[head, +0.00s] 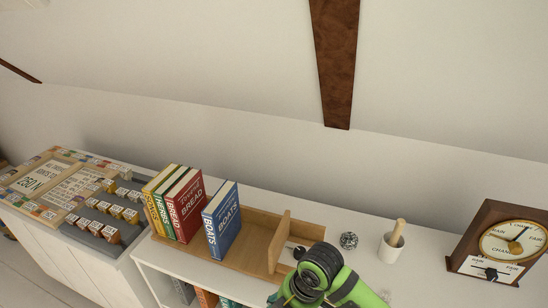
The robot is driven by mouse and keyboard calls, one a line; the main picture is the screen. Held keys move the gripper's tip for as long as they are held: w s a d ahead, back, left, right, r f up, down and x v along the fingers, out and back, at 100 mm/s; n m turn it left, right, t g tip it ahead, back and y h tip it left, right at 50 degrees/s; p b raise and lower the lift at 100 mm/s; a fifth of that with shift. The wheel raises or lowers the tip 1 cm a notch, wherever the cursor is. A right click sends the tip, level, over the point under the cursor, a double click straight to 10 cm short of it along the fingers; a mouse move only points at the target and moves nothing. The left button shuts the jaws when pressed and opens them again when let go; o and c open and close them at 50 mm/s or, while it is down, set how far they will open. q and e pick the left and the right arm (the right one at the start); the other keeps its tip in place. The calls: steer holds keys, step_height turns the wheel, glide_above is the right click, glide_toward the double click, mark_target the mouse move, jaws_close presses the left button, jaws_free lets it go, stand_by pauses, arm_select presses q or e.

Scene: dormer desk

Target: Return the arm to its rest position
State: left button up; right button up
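A green and black arm part of mine (322,268) shows at the bottom centre, in front of the shelf top. Neither gripper's fingers can be made out. The arm part covers some of the front right of a wooden book rack (262,222). A blue "Boats" book (222,220) stands in the rack, right of a red "Bread" book (186,205).
Right of the rack are a small patterned metallic ball (348,240), a white mortar with a pestle (391,246) and a wooden barometer (500,243). At the left, letter blocks stand on a grey tray (112,224) beside framed boards (66,186). A sloped wall rises behind.

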steer(key=s+d+f+m+t+h, duration=0.2)
steer(key=s+d+m+t+h, duration=0.1)
steer(key=s+d+m, duration=1.4)
step_height(320, 180, down, 27)
steer(key=s+m+g+b, duration=0.1)
steer(key=s+b, duration=0.1)
steer(key=s, duration=0.1)
arm_select(q)
steer(key=s+f+b, duration=0.1)
steer(key=f, duration=0.1)
steer(key=s+f, duration=0.1)
steer(key=s, duration=0.1)
steer(key=shift+a+f+b, duration=0.1)
steer(key=shift+f+b, duration=0.25)
steer(key=shift+f, duration=0.05)
arm_select(e)
steer(key=s+d+f+g, duration=0.1)
steer(key=s+d+f, duration=0.1)
steer(key=s+f, duration=1.2)
steer(key=shift+s+d+f+g, duration=0.15)
steer(key=shift+s+d+g, duration=0.1)
steer(key=shift+g, duration=0.05)
